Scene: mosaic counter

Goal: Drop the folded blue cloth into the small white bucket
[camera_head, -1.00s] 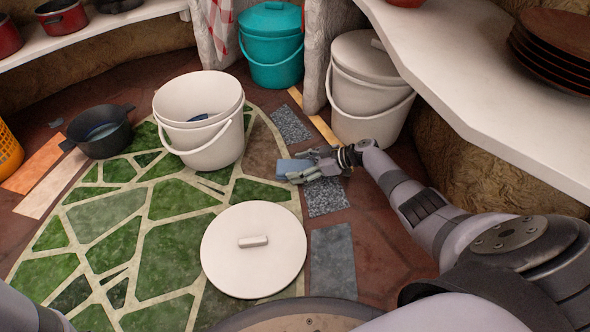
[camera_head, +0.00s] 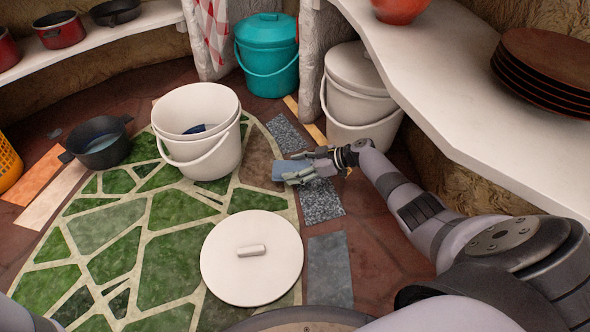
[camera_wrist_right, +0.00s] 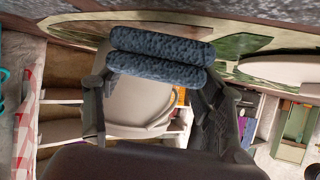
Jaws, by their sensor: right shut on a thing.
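The folded blue cloth (camera_head: 291,170) is held in my right gripper (camera_head: 312,168), to the right of the small white bucket (camera_head: 208,152) in the head view. In the right wrist view the cloth (camera_wrist_right: 160,55) shows as two stacked rolls between the fingers. The open white bucket stands on the green mosaic floor with its handle down at the front. Something dark blue (camera_head: 198,129) shows inside it. The bucket also shows behind the cloth in the right wrist view (camera_wrist_right: 140,100). My left gripper is not in view.
A white lid (camera_head: 251,277) lies on the mosaic in front. A black pot (camera_head: 100,142) stands left of the bucket. A teal lidded bucket (camera_head: 267,60) and a larger white lidded bucket (camera_head: 358,95) stand behind. A white counter (camera_head: 440,75) overhangs at right.

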